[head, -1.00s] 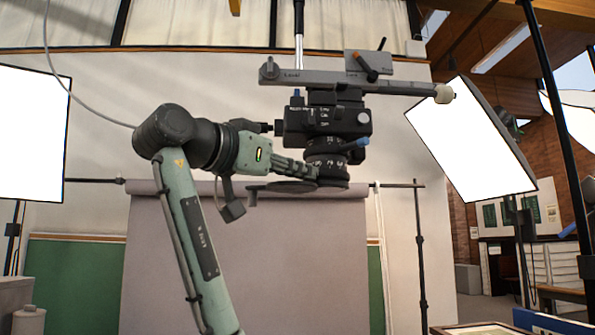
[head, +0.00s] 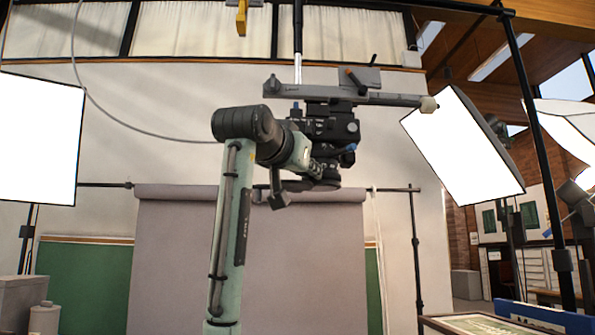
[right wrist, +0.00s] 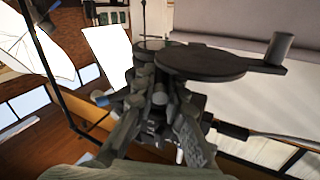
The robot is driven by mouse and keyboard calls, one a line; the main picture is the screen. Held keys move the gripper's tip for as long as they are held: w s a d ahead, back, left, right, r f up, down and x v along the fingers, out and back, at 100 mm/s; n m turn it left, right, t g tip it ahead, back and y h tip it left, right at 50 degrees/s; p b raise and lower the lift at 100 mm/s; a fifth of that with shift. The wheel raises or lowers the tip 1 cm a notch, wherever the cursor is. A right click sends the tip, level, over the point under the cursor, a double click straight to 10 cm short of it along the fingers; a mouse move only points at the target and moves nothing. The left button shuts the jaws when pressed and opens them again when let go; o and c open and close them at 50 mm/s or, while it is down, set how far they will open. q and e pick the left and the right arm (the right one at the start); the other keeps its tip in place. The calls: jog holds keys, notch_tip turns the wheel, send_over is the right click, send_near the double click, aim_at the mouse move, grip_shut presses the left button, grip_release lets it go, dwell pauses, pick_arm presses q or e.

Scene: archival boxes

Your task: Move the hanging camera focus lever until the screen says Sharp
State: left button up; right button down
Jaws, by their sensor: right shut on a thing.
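The hanging camera (head: 322,125) is a dark body under a grey horizontal bar, with its black lens (head: 322,172) pointing down. The focus lever (head: 349,148) has a blue tip and sticks out to the right of the lens; a pale blue tip also shows in the right wrist view (right wrist: 100,98). My right gripper (head: 316,169) reaches in from the left at the lens. In the right wrist view its fingers (right wrist: 155,95) lie along both sides of the lens barrel, shut on it. The exact contact is hidden. I cannot make out a screen reading. My left gripper is out of view.
A flat dark disc (right wrist: 205,62) with a short post sits close beside the fingers. A lit softbox (head: 465,145) stands to the right and another lit panel (head: 40,140) to the left. A grey backdrop (head: 290,260) hangs behind. A framed picture (head: 485,325) lies lower right.

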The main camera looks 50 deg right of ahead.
jog(key=shift+s+d+t, duration=0.1)
jog(key=shift+s+t, duration=0.15)
jog(key=shift+t, duration=0.05)
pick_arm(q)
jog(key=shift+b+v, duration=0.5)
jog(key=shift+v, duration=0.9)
pick_arm(e)
jog(key=shift+s+d+n+t+y, duration=0.15)
jog(key=shift+s+n+t+y, duration=0.1)
jog(key=shift+n+t+y, duration=0.25)
jog(key=shift+s+d+n+t+y, duration=0.15)
jog(key=shift+s+n+t+y, duration=0.15)
jog(key=shift+n+t, duration=0.4)
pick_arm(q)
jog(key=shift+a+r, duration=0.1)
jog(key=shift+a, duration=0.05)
pick_arm(e)
jog(key=c, duration=1.6)
grip_release()
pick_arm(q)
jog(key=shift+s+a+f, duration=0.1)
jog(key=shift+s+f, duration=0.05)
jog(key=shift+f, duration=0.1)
